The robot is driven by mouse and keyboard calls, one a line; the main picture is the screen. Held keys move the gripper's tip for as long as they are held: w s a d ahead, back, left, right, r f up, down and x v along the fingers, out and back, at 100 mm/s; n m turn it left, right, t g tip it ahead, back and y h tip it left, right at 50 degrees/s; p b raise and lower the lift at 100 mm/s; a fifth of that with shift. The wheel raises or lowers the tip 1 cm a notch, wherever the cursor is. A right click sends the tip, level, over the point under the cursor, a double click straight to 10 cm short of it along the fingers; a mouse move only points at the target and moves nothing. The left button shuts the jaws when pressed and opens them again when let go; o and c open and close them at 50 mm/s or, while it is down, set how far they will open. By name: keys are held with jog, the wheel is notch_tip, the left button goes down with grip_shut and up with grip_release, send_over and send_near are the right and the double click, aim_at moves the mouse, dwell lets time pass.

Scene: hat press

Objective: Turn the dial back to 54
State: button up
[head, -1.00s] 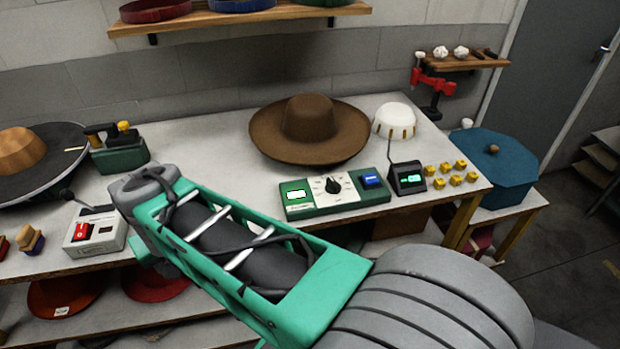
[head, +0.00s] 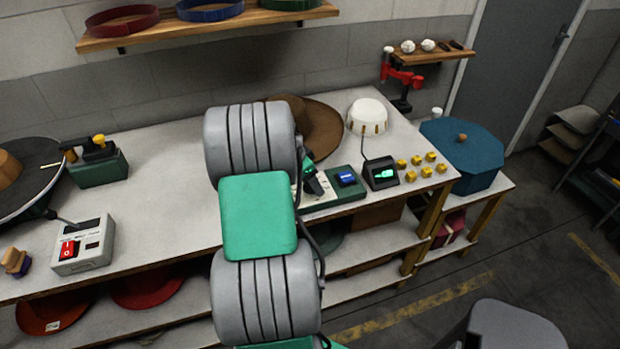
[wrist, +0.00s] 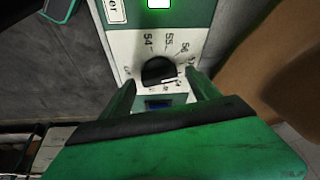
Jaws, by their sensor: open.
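The dial (wrist: 158,71) is a black knob on a white plate (wrist: 135,48) of the green control box (head: 352,190). In the wrist view 54, 55 and 56 are readable beyond the knob. The knob's white mark points toward the lower right, away from 54; the number at it is too small to read. My gripper (wrist: 161,88) is open, with one finger on each side of the view just short of the knob. I cannot tell if they touch it. In the head view my arm hides the dial and most of the gripper (head: 313,178).
A small display with a green glow (head: 381,174) and several yellow pieces (head: 416,162) lie right of the box. A brown hat (head: 322,130) and white dome (head: 367,116) stand behind. A grey switch box (head: 84,246) is at left. The bench (head: 165,190) between is clear.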

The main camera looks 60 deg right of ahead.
jog(key=shift+c, duration=0.2)
jog(key=c, duration=1.3)
